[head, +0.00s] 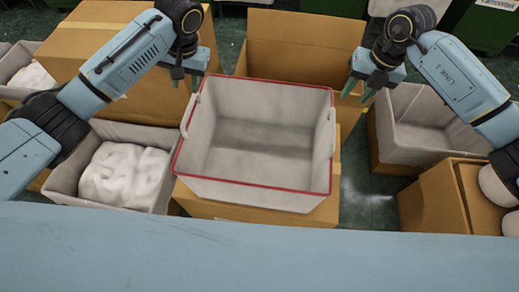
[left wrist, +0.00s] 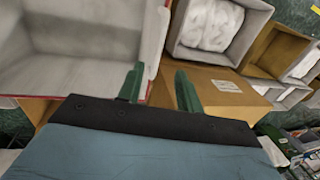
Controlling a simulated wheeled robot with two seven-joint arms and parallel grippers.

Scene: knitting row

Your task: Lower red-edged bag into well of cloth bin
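A pale grey open-topped container with a red edge (head: 260,198) sits in the middle of the head view, upright over a cardboard box. It looks empty inside and has a pale strap or handle on its left and right sides. My left gripper (head: 185,83) is open and empty at its far left corner; in the left wrist view the green fingers (left wrist: 160,88) are apart, one beside the red edge. My right gripper (head: 358,92) is open off its far right corner, apart from it. An empty grey cloth-lined bin (head: 405,142) stands at the right. I cannot tell which bin the task means.
A lined bin (head: 65,178) with a white bundle (head: 123,172) stands at the left. Cardboard boxes stand behind (head: 300,45) and at the lower right (head: 425,200), the latter with white round things. Floor (head: 368,195) shows between the middle and right boxes.

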